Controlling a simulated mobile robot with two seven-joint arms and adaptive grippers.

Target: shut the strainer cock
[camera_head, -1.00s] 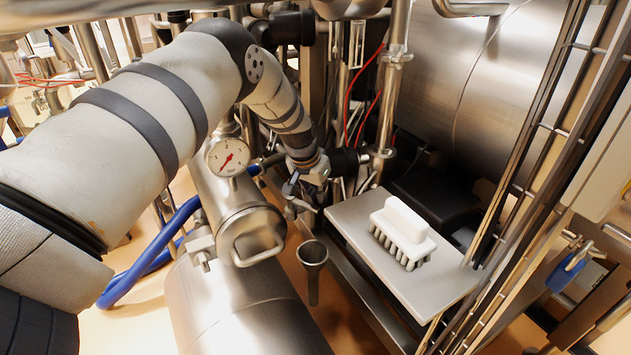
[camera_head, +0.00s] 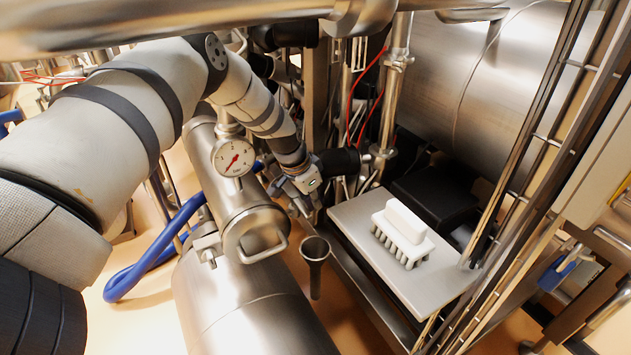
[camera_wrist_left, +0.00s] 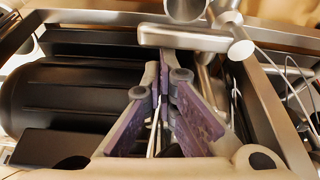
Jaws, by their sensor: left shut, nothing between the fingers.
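My left gripper (camera_head: 303,203) reaches down between the steel strainer body (camera_head: 245,215) and the tray shelf in the head view. In the left wrist view its purple-padded fingers (camera_wrist_left: 165,68) are together at the tips, with nothing held. A short steel bar handle (camera_wrist_left: 185,38), which looks like the cock's lever, lies crosswise just beyond the fingertips. It joins a round steel fitting (camera_wrist_left: 240,50) at its right end. I cannot tell whether the fingertips touch the bar. In the head view the cock is largely hidden by the gripper. My right gripper is not in view.
A dial gauge (camera_head: 234,158) stands on the strainer body, and a funnel-shaped cup (camera_head: 315,262) is just below the gripper. A white brush (camera_head: 403,234) rests on a grey shelf (camera_head: 440,285). A blue hose (camera_head: 150,270) loops at left. Pipes and frame rails crowd the gripper.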

